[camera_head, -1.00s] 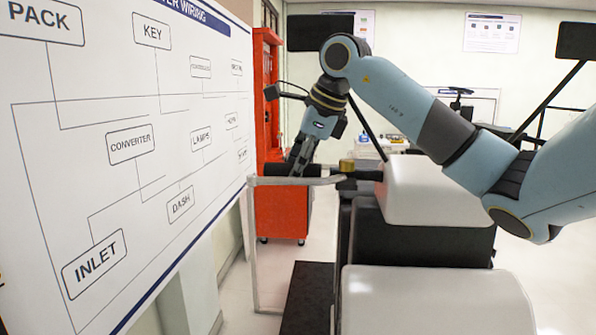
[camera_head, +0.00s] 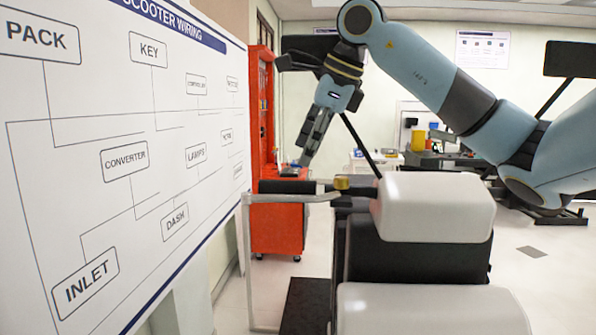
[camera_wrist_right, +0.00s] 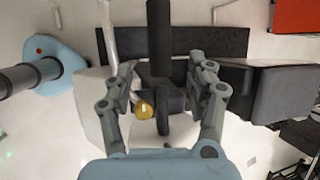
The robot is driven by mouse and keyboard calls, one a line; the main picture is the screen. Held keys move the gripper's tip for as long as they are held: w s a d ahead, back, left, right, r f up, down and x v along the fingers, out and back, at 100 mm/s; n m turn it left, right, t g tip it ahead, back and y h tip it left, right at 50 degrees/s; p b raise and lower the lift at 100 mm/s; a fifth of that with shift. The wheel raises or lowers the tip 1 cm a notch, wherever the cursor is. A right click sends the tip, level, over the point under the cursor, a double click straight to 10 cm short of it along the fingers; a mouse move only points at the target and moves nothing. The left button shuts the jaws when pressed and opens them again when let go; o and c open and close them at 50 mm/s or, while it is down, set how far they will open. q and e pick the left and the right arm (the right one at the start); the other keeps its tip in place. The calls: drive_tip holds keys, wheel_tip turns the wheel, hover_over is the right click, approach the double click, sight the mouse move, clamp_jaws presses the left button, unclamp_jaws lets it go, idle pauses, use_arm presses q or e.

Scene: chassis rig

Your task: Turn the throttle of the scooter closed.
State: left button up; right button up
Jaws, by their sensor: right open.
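The scooter's throttle is a black cylindrical grip (camera_head: 287,186) at the left end of the handlebar in the head view. A brass-coloured part (camera_head: 341,183) sits farther right along the bar. My right gripper (camera_head: 308,158) is open and empty, its fingers pointing down just above the grip, apparently clear of it. In the right wrist view its two fingers (camera_wrist_right: 160,72) are spread wide, with the black grip (camera_wrist_right: 158,40) running up between them. The brass-coloured part (camera_wrist_right: 144,110) shows between the finger bases. The grip's turn angle cannot be told. My left gripper is not in view.
The pale scooter body (camera_head: 432,207) stands right of the bar. A light metal frame (camera_head: 245,262) stands below the grip. A white wiring board (camera_head: 110,160) fills the left side. A red cabinet (camera_head: 276,226) stands behind.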

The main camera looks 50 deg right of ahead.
drive_tip(key=shift+v, duration=1.8)
drive_tip(key=shift+f, duration=0.1)
